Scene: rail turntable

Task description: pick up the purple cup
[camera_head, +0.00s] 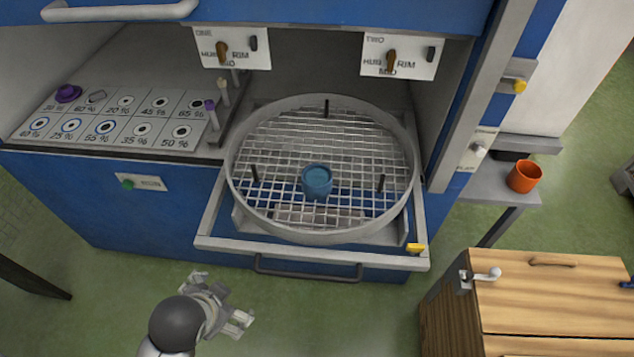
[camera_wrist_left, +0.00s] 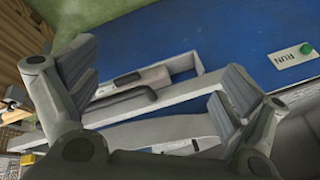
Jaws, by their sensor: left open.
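I see no cup that is clearly purple. A blue cup (camera_head: 317,182) stands upright on the wire mesh of the round turntable (camera_head: 238,196), near its front middle. An orange cup (camera_head: 524,176) stands on a grey side shelf at the right. A small purple object (camera_head: 68,93) sits at the back left of the percentage board; it is too small to tell what it is. My left gripper (camera_head: 222,304) is open and empty, low in front of the blue cabinet, well apart from the cups. Its spread fingers (camera_wrist_left: 155,88) show in the left wrist view. My right gripper is not in view.
The turntable rests on a pulled-out drawer frame (camera_head: 225,243) with a dark front handle (camera_head: 308,270). Short black posts stand on the mesh. A wooden cabinet (camera_head: 550,300) stands at the lower right. The green floor before the drawer is clear.

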